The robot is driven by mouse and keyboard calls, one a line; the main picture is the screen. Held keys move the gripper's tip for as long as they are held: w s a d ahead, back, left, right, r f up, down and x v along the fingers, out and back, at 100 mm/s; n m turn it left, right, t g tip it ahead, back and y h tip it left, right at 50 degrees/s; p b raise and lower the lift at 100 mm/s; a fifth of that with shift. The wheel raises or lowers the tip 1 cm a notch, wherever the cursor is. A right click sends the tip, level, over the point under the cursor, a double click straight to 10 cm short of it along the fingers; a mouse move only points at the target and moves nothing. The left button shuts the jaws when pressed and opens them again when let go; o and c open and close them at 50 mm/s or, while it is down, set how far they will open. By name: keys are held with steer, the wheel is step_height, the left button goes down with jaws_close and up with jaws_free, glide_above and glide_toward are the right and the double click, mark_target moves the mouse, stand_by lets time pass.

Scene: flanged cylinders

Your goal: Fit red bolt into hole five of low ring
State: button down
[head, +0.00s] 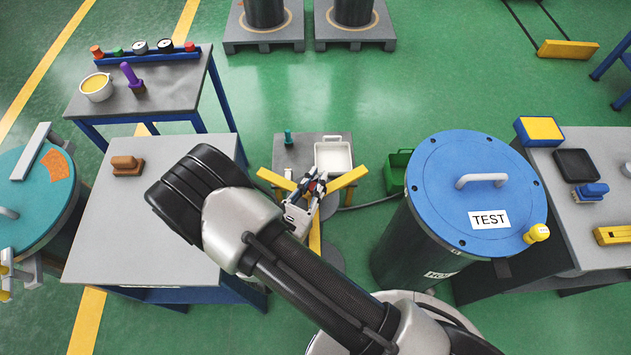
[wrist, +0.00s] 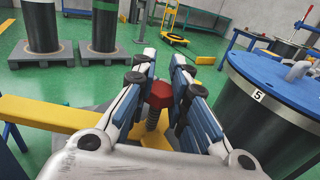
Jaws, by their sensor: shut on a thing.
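In the wrist view, the red bolt (wrist: 160,95) has a red head and a dark threaded shank. My gripper (wrist: 166,80) is shut on its head, with the shank pointing down between the fingers. In the head view my gripper (head: 314,180) is over a yellow-armed stand, left of the large drum with a blue lid (head: 440,190). The lid's rim has several small dark holes. A white tag reading 5 (wrist: 258,95) is on the drum's rim in the wrist view. The bolt is apart from the drum. I cannot tell which ring is the low one.
A yellow arm (head: 350,178) spreads beside my gripper. A white tray (head: 333,155) and green bin (head: 398,168) stand behind. A yellow knob (head: 537,233) sits at the lid's right edge. A grey table (head: 150,220) is left.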

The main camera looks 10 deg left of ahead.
steer(key=shift+f, duration=0.1)
steer(key=c, duration=2)
jaws_free()
steer(key=shift+f, duration=0.1)
steer(key=o, duration=0.5)
steer(key=shift+o, duration=0.2)
steer(key=shift+s+r, duration=0.1)
steer(key=shift+r, duration=0.1)
steer(key=p+v, duration=0.2)
steer(key=v, duration=1)
steer(key=shift+r, duration=0.1)
